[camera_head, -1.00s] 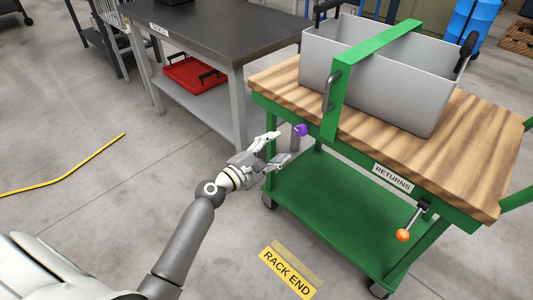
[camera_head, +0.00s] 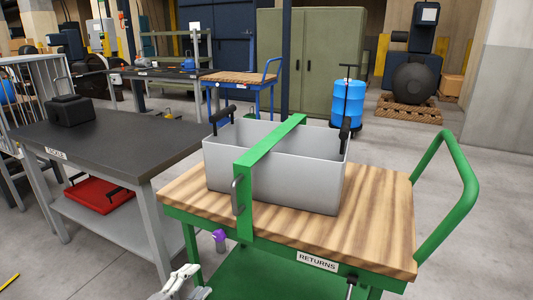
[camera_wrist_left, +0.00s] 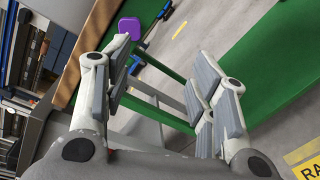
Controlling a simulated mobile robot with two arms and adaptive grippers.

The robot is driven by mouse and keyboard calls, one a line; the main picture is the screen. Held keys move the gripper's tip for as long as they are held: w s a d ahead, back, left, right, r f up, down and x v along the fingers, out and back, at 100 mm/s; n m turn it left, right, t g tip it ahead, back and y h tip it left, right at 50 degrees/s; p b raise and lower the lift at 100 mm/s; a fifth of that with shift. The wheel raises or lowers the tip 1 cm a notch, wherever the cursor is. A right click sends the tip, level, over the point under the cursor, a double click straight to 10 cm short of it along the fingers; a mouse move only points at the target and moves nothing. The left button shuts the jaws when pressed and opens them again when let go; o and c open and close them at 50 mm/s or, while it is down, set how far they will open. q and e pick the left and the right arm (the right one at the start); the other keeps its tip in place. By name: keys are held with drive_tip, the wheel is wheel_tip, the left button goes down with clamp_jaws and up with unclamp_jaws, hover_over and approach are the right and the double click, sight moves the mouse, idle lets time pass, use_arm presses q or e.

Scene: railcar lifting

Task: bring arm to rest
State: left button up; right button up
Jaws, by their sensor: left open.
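My left gripper (camera_head: 180,284) shows at the bottom edge of the head view, low in front of the green cart (camera_head: 230,284). In the left wrist view its two fingers (camera_wrist_left: 160,100) are spread apart with nothing between them. A purple-topped knob (camera_head: 219,236) sits beside the cart's left end and also shows beyond the fingers in the left wrist view (camera_wrist_left: 129,27). My left arm is otherwise out of the head view. My right gripper is not in view.
A grey bin (camera_head: 270,180) with a green bar across it stands on the cart's wooden top (camera_head: 385,215). A dark table (camera_head: 110,145) with a red tray (camera_head: 100,194) on its shelf is at left. A blue barrel (camera_head: 347,102) stands farther back. Grey floor lies between.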

use_arm(q)
drive_tip(key=s+d+f+m+g, duration=0.4)
drive_tip(key=s+f+m, duration=0.2)
drive_tip(key=f, duration=0.2)
drive_tip(key=s+d+f+m+g, duration=0.3)
drive_tip(key=s+f+m+g, duration=0.1)
drive_tip(key=s+f+m, duration=0.25)
drive_tip(key=s+a+f+m+g+y+p, duration=0.2)
drive_tip(key=s+f+p, duration=0.4)
drive_tip(key=s, duration=0.5)
drive_tip(key=s+a+f+m+g+y+p, duration=0.2)
drive_tip(key=s+f+p, duration=0.4)
drive_tip(key=s, duration=0.6)
drive_tip(key=s+a+f+m+g+y+p, duration=0.2)
drive_tip(key=s+f+p, duration=0.4)
drive_tip(key=s, duration=0.6)
drive_tip(key=shift+a+f+m+g+y+p, duration=0.15)
drive_tip(key=shift+a+m+g+y+p, duration=0.25)
drive_tip(key=shift+a+m, duration=0.65)
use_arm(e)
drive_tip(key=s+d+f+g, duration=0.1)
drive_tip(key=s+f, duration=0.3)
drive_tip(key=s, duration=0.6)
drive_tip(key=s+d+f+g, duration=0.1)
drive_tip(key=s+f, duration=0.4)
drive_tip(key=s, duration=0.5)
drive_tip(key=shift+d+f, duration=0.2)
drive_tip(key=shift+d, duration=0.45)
use_arm(q)
drive_tip(key=shift+d, duration=0.25)
